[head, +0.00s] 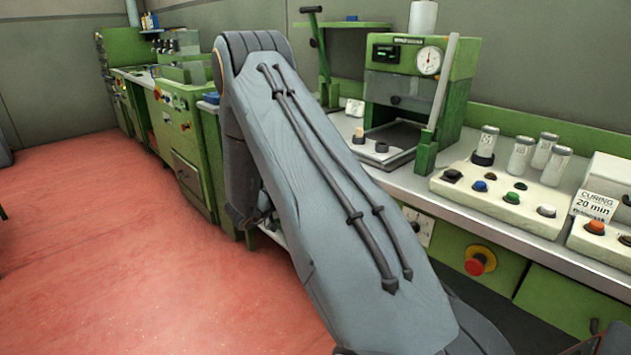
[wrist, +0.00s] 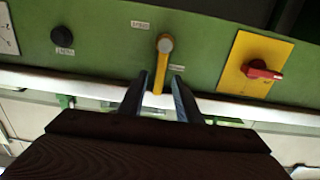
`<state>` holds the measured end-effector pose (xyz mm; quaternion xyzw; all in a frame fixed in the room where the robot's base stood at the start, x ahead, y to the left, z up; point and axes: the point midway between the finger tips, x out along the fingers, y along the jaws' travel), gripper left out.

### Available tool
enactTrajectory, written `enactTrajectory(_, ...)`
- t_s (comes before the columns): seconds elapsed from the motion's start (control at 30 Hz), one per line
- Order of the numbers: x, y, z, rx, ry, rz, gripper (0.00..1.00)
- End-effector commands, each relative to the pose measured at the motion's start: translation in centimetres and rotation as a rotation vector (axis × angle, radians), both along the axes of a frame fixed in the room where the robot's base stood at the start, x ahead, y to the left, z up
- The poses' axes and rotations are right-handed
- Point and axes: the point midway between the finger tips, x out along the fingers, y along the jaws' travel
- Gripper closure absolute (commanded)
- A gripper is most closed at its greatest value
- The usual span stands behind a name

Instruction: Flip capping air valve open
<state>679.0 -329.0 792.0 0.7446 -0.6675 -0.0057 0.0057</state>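In the wrist view, a lever with a yellow handle (wrist: 160,78) and a round grey hub (wrist: 166,43) sits on a green panel (wrist: 205,35). I take it to be the air valve; the labels beside it are too small to read. Its handle hangs down from the hub, almost upright in the picture. My gripper (wrist: 160,87) is open, with one dark finger on each side of the handle's lower end. I cannot tell whether either finger touches it. In the head view my arm's large grey link hides the gripper.
On the same panel, a black knob (wrist: 63,37) is left of the lever and a red rotary switch on a yellow plate (wrist: 263,68) is right. A pale ledge (wrist: 245,109) runs below. The head view shows green cabinets (head: 190,160), a press (head: 420,85) and open red floor (head: 130,250).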

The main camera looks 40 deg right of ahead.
Motion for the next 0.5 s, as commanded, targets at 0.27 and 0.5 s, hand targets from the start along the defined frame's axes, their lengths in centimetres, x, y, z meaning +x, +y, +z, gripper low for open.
enactTrajectory(0.27,-0.5,4.4,-0.1,0.001,0.001,0.002,0.69)
enactTrajectory(0.5,-0.8,6.8,-0.1,0.001,0.002,0.0,0.69)
